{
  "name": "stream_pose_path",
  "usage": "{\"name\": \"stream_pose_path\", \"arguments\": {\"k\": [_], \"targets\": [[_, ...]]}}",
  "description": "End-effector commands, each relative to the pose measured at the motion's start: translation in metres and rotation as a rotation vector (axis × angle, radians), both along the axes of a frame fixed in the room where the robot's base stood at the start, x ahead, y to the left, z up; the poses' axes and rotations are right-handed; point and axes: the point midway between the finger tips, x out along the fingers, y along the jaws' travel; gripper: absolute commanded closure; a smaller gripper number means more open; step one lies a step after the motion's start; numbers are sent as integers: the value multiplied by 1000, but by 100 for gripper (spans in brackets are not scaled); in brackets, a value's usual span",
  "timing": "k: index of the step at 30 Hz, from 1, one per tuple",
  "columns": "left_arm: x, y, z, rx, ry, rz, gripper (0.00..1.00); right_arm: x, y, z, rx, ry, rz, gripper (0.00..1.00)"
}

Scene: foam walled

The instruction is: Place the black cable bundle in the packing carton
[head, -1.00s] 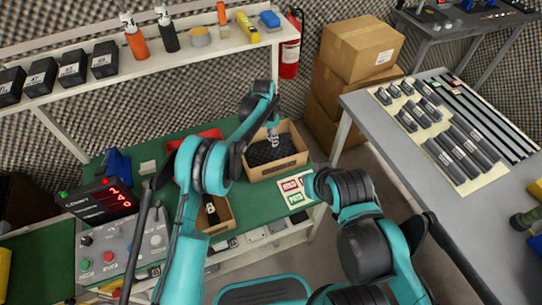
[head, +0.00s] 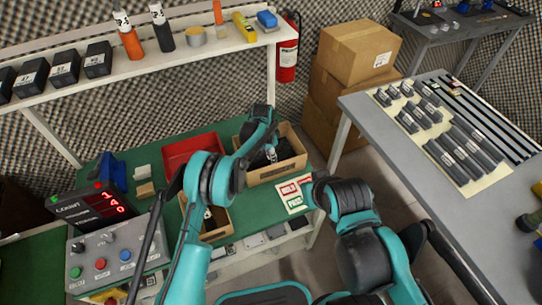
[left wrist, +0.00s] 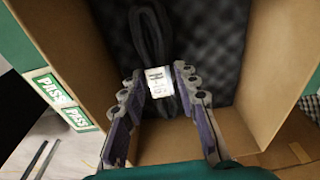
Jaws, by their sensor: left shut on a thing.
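The black cable bundle (left wrist: 150,40) is a looped dark coil with a white label band, seen in the left wrist view. My left gripper (left wrist: 160,86) is shut on it at the label. The packing carton (left wrist: 232,75) is an open brown box lined with dark egg-crate foam, and the bundle is inside its opening. Whether the bundle touches the foam I cannot tell. In the head view, the carton (head: 282,173) stands on the green bench, with my left gripper (head: 271,157) reaching into it. My right arm shows, but its gripper does not.
A red tray (head: 192,150) is left of the carton. A smaller brown box (head: 217,232) is nearer, partly behind my left arm. A HOLD/PASS card (head: 294,195) lies before the carton. A control box (head: 118,250) stands at left, a grey table (head: 400,175) at right.

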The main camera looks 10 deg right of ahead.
Motion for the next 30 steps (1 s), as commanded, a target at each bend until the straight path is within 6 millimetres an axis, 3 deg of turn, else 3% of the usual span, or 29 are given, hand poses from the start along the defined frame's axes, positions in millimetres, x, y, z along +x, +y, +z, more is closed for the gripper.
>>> {"name": "stream_pose_path", "arguments": {"k": [14,15,17,26,30], "targets": [[0,0,-12,0,0,0,100,0,0,-10,0,0,0,100],[0,0,-12,0,0,0,67,0,0,-10,0,0,0,100],[0,0,-12,0,0,0,51,0,0,-10,0,0,0,100],[0,0,-11,0,0,0,49,0,0,-10,0,0,0,100],[0,0,-2,0,0,0,49,0,0,-2,0,0,0,100]]}}
